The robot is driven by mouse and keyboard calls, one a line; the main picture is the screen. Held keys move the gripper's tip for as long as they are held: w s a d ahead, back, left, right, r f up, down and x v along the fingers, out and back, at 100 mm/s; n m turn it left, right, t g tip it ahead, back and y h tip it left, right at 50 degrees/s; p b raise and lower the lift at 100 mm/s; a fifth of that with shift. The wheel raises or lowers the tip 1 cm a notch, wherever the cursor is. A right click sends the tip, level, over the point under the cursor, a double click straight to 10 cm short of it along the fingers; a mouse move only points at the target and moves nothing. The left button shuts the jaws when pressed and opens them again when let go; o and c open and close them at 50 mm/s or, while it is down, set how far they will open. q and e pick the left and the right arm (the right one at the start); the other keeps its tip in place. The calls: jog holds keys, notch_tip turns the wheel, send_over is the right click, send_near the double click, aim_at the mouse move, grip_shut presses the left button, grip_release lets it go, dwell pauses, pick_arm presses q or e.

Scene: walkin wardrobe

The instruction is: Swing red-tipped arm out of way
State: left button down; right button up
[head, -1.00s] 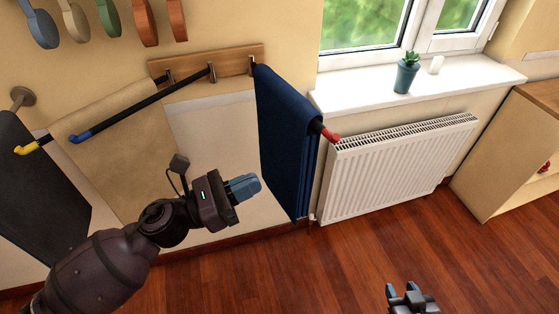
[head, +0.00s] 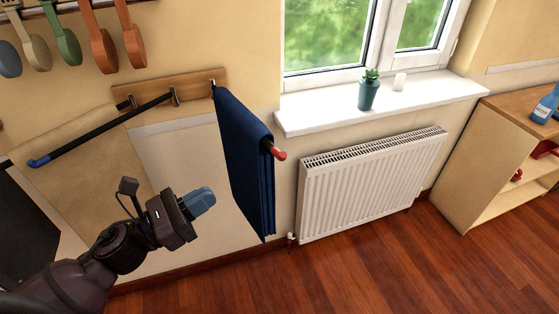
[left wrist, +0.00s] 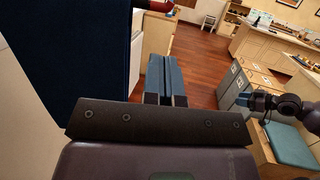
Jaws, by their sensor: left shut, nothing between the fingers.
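The red-tipped arm ends in a red tip (head: 279,155) in the head view. A dark blue towel (head: 245,165) hangs over it and hides most of its length. The arm comes from a wooden wall board (head: 195,82) and points out toward the room. My left gripper (head: 203,200) is shut and empty, left of the towel and apart from it in the head view. In the left wrist view its fingers (left wrist: 163,80) are together, and the towel (left wrist: 65,50) fills the upper left. My right gripper (left wrist: 248,98) shows small at the right there; its jaws are unclear.
A blue-tipped arm (head: 95,132) with a tan towel (head: 90,175) is on the left. A white radiator (head: 370,185) stands under the windowsill (head: 380,104), which holds a potted plant (head: 369,92). A wooden shelf unit (head: 480,170) is at the right. Floor (head: 400,270) in front is clear.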

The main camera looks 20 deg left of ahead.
pick_arm(q)
jog(key=p+x, duration=0.3)
jog(key=x, duration=1)
jog(key=shift+w+d, duration=0.15)
jog(key=shift+w, duration=0.1)
pick_arm(e)
jog(key=shift+t, duration=0.3)
jog(key=shift+w+a+r, duration=0.1)
jog(key=shift+w+r, duration=0.1)
jog(key=shift+r, duration=0.6)
jog(key=shift+w+a+r, duration=0.1)
jog(key=shift+w+r, duration=0.1)
jog(key=shift+r, duration=0.65)
jog(key=shift+w+r, duration=0.2)
jog(key=shift+r, duration=0.6)
